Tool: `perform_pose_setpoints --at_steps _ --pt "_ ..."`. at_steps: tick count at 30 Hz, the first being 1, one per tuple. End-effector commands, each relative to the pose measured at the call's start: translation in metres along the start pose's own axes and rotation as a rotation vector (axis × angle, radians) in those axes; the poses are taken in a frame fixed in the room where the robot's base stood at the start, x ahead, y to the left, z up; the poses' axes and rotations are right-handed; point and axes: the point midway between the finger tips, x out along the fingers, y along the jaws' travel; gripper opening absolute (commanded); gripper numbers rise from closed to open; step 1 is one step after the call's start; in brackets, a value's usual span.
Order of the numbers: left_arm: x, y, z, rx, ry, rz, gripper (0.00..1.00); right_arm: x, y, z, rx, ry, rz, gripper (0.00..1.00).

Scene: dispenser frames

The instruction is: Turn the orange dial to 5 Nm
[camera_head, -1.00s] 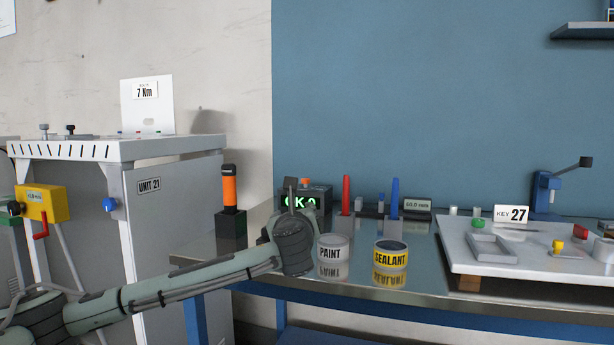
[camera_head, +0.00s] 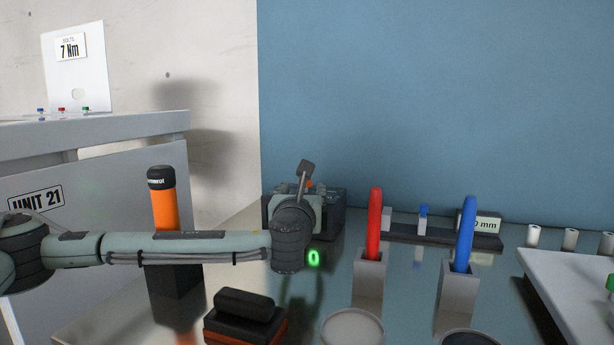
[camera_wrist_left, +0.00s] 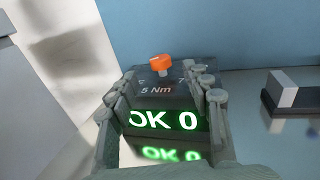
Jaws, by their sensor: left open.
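The orange dial (camera_wrist_left: 160,65) sits on top of a dark box (camera_wrist_left: 150,78) in the left wrist view. A pale mark shows on it; I cannot tell which value it points at. "5 Nm" is printed in front of the dial, and a 7 shows to its right. The box's front display (camera_wrist_left: 163,121) reads "OK 0" in green. In the head view the dial (camera_head: 309,184) is mostly hidden by my left gripper (camera_head: 297,192). My left gripper (camera_wrist_left: 165,82) is open, its fingers apart on either side of the view, nearer than the dial and holding nothing. My right gripper is out of view.
A red-handled tool (camera_head: 374,225) and a blue-handled tool (camera_head: 466,235) stand in holders right of the box. An orange-and-black cylinder (camera_head: 164,205) stands at the left, behind my left arm. A black-and-orange block (camera_head: 245,315) lies in front. Blue wall (camera_head: 430,90) is behind.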

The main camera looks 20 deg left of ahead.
Motion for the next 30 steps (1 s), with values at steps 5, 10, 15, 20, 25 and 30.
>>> perform_pose_setpoints --at_steps 5,10,15,20,25,30 --pt "0.017 0.000 0.001 0.002 -0.001 0.002 0.49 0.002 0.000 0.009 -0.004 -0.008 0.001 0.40" --pt "0.046 0.000 0.002 0.002 -0.001 0.003 0.49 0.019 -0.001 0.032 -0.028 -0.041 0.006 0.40" --pt "0.068 0.000 0.001 0.002 -0.001 0.002 0.49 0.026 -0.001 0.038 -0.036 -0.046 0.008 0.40" --pt "0.077 0.000 0.000 0.001 -0.001 0.001 0.49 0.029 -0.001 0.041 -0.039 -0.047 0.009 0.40" --pt "0.077 0.000 0.000 0.001 0.000 0.000 0.49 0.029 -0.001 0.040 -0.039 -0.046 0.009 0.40" --pt "0.077 0.000 0.000 0.001 0.000 0.000 0.37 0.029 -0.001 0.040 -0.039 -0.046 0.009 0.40"
